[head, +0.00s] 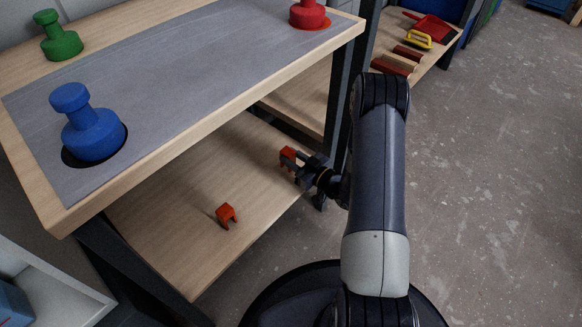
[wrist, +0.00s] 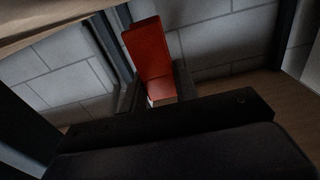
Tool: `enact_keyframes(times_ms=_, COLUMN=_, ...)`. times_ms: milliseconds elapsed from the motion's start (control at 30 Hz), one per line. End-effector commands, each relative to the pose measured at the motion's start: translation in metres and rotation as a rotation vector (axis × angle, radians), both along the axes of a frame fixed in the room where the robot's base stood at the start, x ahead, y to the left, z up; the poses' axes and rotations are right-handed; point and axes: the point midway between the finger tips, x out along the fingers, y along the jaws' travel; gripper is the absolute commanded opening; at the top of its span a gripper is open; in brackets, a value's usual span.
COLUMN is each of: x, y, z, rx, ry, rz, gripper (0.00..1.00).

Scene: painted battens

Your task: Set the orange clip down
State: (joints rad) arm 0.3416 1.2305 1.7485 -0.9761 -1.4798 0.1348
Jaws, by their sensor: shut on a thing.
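My gripper (head: 298,168) is shut on an orange clip (head: 288,153) at the right end of the lower shelf (head: 165,215), below the tabletop. The held clip also shows in the wrist view (wrist: 148,50), upright between the two dark fingers. I cannot tell whether it touches the shelf. A second orange clip (head: 226,214) stands on the lower shelf, left of and nearer than my gripper, with its legs down.
The grey-topped table (head: 190,75) overhangs the shelf and carries a blue peg (head: 92,130), a green peg (head: 60,38) and a red peg (head: 307,14). A dark table leg (head: 338,95) stands close behind my gripper. The shelf's middle is mostly bare.

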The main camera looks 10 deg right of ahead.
Motion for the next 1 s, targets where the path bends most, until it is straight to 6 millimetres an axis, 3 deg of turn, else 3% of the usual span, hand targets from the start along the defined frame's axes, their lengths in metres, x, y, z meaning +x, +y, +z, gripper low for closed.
enact_keyframes(times_ms=167, x=0.000, y=0.000, z=-0.029, rx=0.000, ry=0.000, rz=0.000, gripper=0.07)
enact_keyframes(times_ms=533, x=0.000, y=0.000, z=-0.031, rx=-0.001, ry=0.001, rz=0.000, gripper=0.07)
enact_keyframes(times_ms=567, x=0.000, y=0.000, z=-0.031, rx=-0.001, ry=0.001, rz=0.000, gripper=0.30)
enact_keyframes(times_ms=600, x=0.000, y=0.000, z=-0.031, rx=-0.001, ry=0.000, rz=0.000, gripper=0.34)
enact_keyframes(times_ms=800, x=0.000, y=0.000, z=-0.031, rx=-0.001, ry=-0.001, rz=0.000, gripper=0.50)
enact_keyframes(times_ms=1000, x=0.000, y=0.000, z=-0.031, rx=-0.001, ry=-0.001, rz=0.000, gripper=0.50)
